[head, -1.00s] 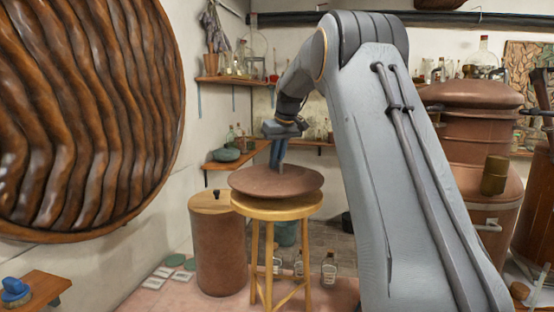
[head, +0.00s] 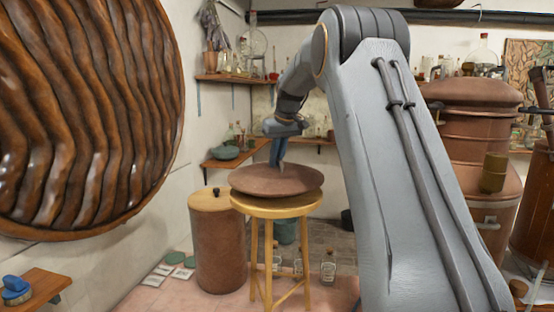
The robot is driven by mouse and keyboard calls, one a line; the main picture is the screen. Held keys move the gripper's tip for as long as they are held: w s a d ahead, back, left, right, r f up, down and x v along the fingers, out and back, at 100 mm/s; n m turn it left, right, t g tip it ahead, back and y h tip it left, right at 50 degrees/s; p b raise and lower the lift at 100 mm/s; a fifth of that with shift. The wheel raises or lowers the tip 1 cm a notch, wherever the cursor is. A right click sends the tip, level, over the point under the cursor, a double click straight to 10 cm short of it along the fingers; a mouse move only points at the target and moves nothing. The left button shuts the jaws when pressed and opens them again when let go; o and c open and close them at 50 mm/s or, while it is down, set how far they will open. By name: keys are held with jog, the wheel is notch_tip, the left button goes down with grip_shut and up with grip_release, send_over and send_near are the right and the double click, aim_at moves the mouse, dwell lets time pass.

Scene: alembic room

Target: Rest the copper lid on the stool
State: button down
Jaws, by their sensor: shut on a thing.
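My gripper (head: 279,163) points down from above at the lid's top centre. Its blue fingers are shut on the lid's top; the exact grip point is small and partly hidden by the fingers.
A copper drum (head: 219,242) with a wooden top stands just left of the stool. Glass bottles (head: 328,267) stand on the floor behind it. A large copper still (head: 480,135) stands at the right.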

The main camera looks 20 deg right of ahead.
aim_at(276, 169)
jog(key=shift+f, duration=0.15)
jog(key=shift+f+b, duration=0.35)
jog(key=shift+f, duration=0.2)
jog(key=shift+w+r+p, duration=0.1)
jog(key=shift+r+p, duration=0.1)
jog(key=shift+p, duration=0.1)
dwell(0.8)
jog(key=shift+f+b, duration=0.35)
jog(key=shift+f, duration=0.4)
jog(key=shift+f, duration=0.2)
dwell(0.6)
jog(key=c, duration=1.7)
grip_release()
jog(key=shift+c, duration=0.2)
